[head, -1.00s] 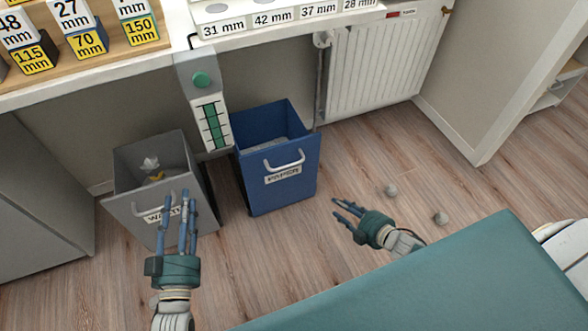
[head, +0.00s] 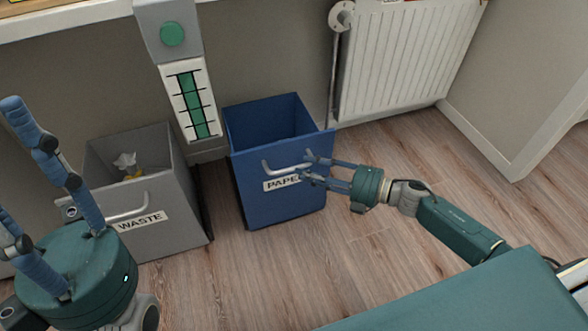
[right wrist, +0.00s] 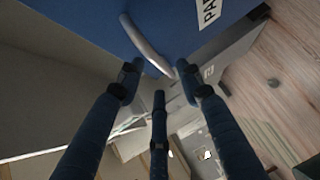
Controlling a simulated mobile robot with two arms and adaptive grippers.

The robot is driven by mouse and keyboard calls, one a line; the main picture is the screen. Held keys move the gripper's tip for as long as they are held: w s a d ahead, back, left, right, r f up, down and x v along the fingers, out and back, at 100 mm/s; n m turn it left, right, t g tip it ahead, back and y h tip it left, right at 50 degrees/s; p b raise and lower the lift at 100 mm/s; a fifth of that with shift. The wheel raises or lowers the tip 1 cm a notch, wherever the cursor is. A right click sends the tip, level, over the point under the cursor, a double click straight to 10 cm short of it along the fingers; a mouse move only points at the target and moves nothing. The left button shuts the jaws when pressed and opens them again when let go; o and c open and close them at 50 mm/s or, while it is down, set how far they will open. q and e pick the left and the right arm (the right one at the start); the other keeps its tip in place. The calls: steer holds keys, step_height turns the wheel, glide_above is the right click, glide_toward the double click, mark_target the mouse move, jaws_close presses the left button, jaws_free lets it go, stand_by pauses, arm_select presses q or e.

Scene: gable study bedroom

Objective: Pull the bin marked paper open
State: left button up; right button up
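The blue bin (head: 285,205) has a PAPER label (head: 281,183), partly hidden by my right fingers, and a pale bar handle (head: 268,169) on its front. My right gripper (head: 308,168) is open at the handle's right end. In the right wrist view, the handle (right wrist: 146,46) runs across just ahead of the spread fingers of my right gripper (right wrist: 158,70); I cannot tell whether they touch it. My left gripper (head: 10,160) is open and empty at the left edge, in front of the waste bin, partly cut off by the frame.
A grey WASTE bin (head: 185,195) with crumpled scraps stands left of the blue bin. A post with a green button (head: 172,34) and scale rises behind, between them. A radiator (head: 405,65) is at the back right. Floor (head: 440,150) right of the bin is clear.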

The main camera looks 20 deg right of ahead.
mark_target(294, 167)
steer(key=b+x, duration=0.1)
steer(key=x, duration=0.4)
jaws_close()
